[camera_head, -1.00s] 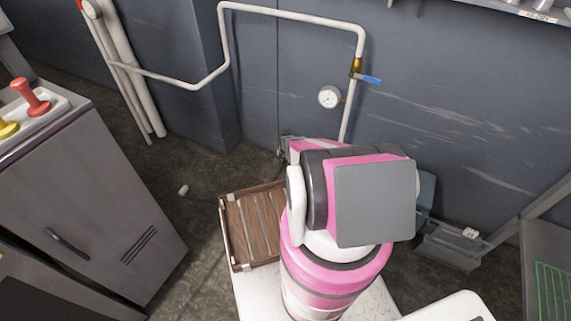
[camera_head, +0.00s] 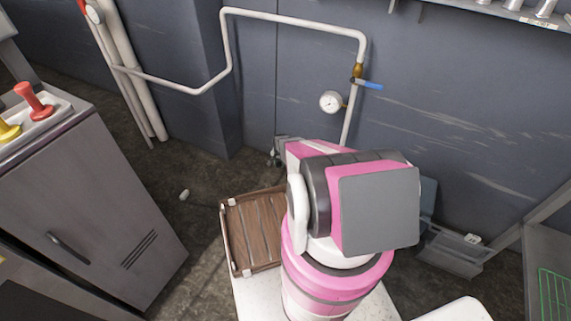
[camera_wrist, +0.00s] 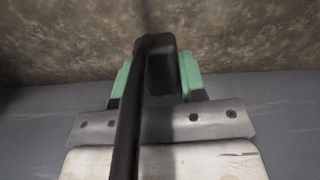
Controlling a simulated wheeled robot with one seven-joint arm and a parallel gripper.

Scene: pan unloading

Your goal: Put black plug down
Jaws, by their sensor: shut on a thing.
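The black plug (camera_wrist: 165,72) fills the middle of the wrist view, with its black cable (camera_wrist: 126,130) running down toward the bottom edge. My gripper (camera_wrist: 157,84) is shut on it, with green pads on both sides of the plug. Brown floor shows above the plug and a grey surface shows below and to the sides. I cannot tell how far the plug is from either. In the head view my arm hides most of the gripper, and the plug cannot be made out clearly there.
A slatted wooden crate (camera_head: 228,240) is left of my arm. A grey wall carries a white pipe (camera_head: 290,14), a pressure gauge (camera_head: 330,102) and a blue-handled valve (camera_head: 368,85). A metal cabinet (camera_head: 90,200) stands left. A small pale object (camera_head: 184,194) lies on open floor.

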